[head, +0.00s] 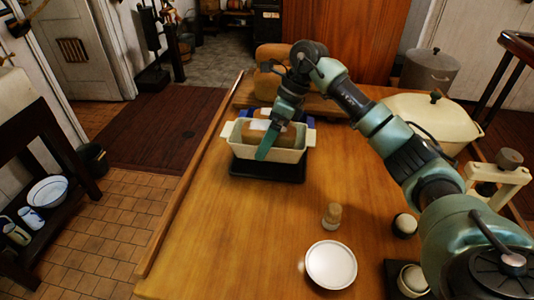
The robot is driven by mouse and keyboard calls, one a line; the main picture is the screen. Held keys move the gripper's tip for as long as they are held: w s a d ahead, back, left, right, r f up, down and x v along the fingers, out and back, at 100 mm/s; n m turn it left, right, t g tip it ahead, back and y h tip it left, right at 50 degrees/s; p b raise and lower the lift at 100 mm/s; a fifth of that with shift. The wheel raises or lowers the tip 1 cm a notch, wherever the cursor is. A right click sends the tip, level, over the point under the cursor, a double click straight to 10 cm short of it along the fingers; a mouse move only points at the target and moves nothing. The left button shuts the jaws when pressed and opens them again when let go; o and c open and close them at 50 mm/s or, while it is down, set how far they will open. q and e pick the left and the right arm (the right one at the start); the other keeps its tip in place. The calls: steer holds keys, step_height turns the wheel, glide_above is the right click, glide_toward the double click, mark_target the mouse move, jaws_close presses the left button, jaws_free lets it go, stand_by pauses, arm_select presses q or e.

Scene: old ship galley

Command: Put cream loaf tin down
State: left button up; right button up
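The cream loaf tin (284,155) is at the far middle of the wooden table, over a dark flat mat (267,171). It looks upright and level; I cannot tell whether it rests on the mat or hangs just above it. Something brown and white shows inside the tin. My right gripper (268,142) reaches in from the right, with one green finger pointing down across the near side of the tin. The other finger is hidden, so its grip on the tin is unclear. My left gripper is not in view.
Brown loaves (270,56) lie on a board (322,105) behind the tin. A large cream pot (433,118) stands at right. A small wooden-topped shaker (332,215) and a white plate (331,265) are nearer. The table left of the plate is clear.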

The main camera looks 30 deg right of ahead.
steer(key=shift+f, duration=0.8)
step_height(320, 180, down, 3)
steer(key=shift+f+p, duration=0.2)
steer(key=shift+p, duration=0.1)
steer(key=shift+f, duration=0.3)
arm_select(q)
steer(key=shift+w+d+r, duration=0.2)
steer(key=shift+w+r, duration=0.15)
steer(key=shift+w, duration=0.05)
